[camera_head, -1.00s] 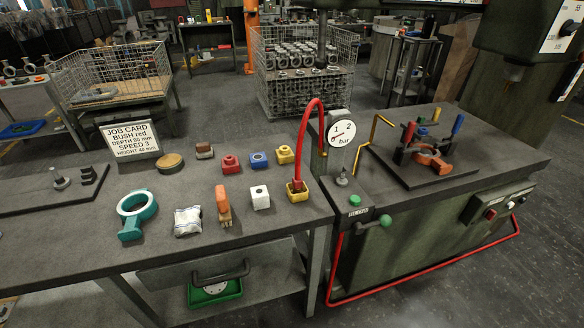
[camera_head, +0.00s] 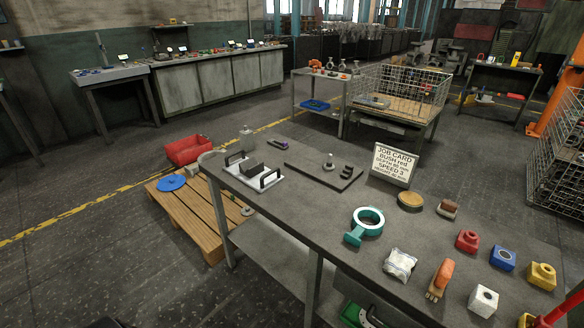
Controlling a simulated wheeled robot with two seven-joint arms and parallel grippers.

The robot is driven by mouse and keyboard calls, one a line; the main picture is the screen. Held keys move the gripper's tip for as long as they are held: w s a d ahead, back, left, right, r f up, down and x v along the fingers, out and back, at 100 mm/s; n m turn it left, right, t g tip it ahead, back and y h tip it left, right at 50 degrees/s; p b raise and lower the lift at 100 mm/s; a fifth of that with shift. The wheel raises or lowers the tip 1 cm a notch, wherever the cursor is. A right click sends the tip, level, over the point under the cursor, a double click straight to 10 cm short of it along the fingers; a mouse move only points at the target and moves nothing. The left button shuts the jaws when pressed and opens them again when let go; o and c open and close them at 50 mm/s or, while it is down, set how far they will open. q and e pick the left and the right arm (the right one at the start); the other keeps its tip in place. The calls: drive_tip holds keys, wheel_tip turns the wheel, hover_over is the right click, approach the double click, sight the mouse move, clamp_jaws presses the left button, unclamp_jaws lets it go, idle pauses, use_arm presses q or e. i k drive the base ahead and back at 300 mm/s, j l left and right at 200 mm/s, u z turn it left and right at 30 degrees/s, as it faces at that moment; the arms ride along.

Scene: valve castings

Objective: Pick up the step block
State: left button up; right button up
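A small black block with a stepped outline, which looks like the step block (camera_head: 347,172), stands on a flat dark plate (camera_head: 303,171) on the workbench. A grey stud or clamp piece (camera_head: 328,162) stands on the same plate, just left of the block. The block is small in the picture, so its fine shape is hard to make out. Neither of my grippers shows in the head view.
A white tray with black handles (camera_head: 266,186) lies left of the plate. A job card (camera_head: 393,165) stands to its right. A teal ring casting (camera_head: 367,222), a bag (camera_head: 400,263) and coloured blocks sit nearer. A pallet (camera_head: 190,213) is on the floor left of the bench.

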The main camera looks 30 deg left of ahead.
sight(348, 172)
drive_tip(key=u, duration=0.6)
drive_tip(key=j+z, duration=0.3)
drive_tip(key=k+j+z, duration=0.1)
drive_tip(key=j+z, duration=0.2)
drive_tip(key=j, duration=0.2)
drive_tip(key=k+j+z, duration=0.1)
drive_tip(key=j+z, duration=0.2)
drive_tip(key=k+j+z, duration=0.15)
drive_tip(key=j+z, duration=0.2)
drive_tip(key=j, duration=0.15)
drive_tip(key=k+j+z, duration=0.3)
drive_tip(key=i+j, duration=0.05)
drive_tip(key=i, duration=0.05)
